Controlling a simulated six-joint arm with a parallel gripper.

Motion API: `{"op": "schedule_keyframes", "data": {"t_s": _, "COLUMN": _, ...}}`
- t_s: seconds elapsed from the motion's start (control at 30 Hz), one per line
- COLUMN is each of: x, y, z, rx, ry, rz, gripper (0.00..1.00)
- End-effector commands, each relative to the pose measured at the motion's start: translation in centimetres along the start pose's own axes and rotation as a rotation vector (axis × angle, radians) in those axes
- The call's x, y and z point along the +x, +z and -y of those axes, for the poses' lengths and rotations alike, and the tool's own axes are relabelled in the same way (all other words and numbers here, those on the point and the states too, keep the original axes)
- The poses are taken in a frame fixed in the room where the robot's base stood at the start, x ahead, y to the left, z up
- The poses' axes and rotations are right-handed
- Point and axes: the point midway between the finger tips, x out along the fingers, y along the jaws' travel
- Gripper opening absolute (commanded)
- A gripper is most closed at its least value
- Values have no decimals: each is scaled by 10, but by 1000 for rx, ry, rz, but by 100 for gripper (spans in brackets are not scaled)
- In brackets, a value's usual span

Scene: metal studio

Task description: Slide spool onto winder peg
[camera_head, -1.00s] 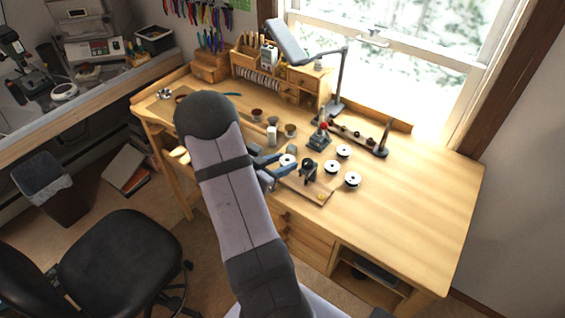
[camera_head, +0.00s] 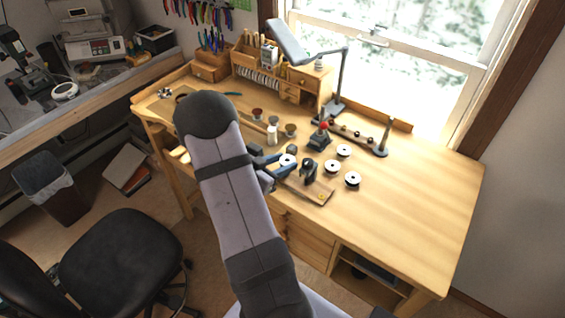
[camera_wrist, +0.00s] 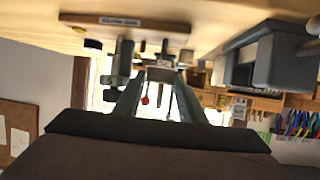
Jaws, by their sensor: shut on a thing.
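In the head view, a white-faced spool (camera_head: 287,160) is held in the blue-grey jaws of my gripper (camera_head: 284,164), above the front of the workbench. My gripper is shut on it. The dark winder (camera_head: 309,171) stands just right of the gripper, on a wooden base board (camera_head: 318,194). A small gap seems to lie between spool and winder; the peg is too small to make out. In the wrist view, my fingers (camera_wrist: 160,88) reach toward a small pale thing (camera_wrist: 161,74), probably the spool. Whether the spool touches the peg cannot be told.
Several white-faced spools, one of them the near spool (camera_head: 352,179), stand right of the winder. A red-topped tool (camera_head: 320,135), a rack with a post (camera_head: 382,145) and a lamp (camera_head: 338,90) stand behind. The bench's right side (camera_head: 430,195) is clear.

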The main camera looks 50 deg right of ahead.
Motion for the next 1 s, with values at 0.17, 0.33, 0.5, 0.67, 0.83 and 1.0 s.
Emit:
{"op": "schedule_keyframes", "data": {"t_s": 0.17, "x": 2, "y": 4, "z": 0, "rx": 0, "ry": 0, "rz": 0, "gripper": 14}}
{"op": "schedule_keyframes", "data": {"t_s": 0.33, "x": 3, "y": 7, "z": 0, "rx": 0, "ry": 0, "rz": -1, "gripper": 14}}
{"op": "schedule_keyframes", "data": {"t_s": 0.5, "x": 5, "y": 11, "z": 0, "rx": 0, "ry": 0, "rz": -1, "gripper": 14}}
{"op": "schedule_keyframes", "data": {"t_s": 0.67, "x": 6, "y": 14, "z": 0, "rx": 0, "ry": 0, "rz": -1, "gripper": 14}}
{"op": "schedule_keyframes", "data": {"t_s": 0.83, "x": 7, "y": 18, "z": 0, "rx": 1, "ry": 0, "rz": -1, "gripper": 14}}
{"op": "schedule_keyframes", "data": {"t_s": 1.0, "x": 9, "y": 21, "z": 0, "rx": 1, "ry": 0, "rz": -1, "gripper": 14}}
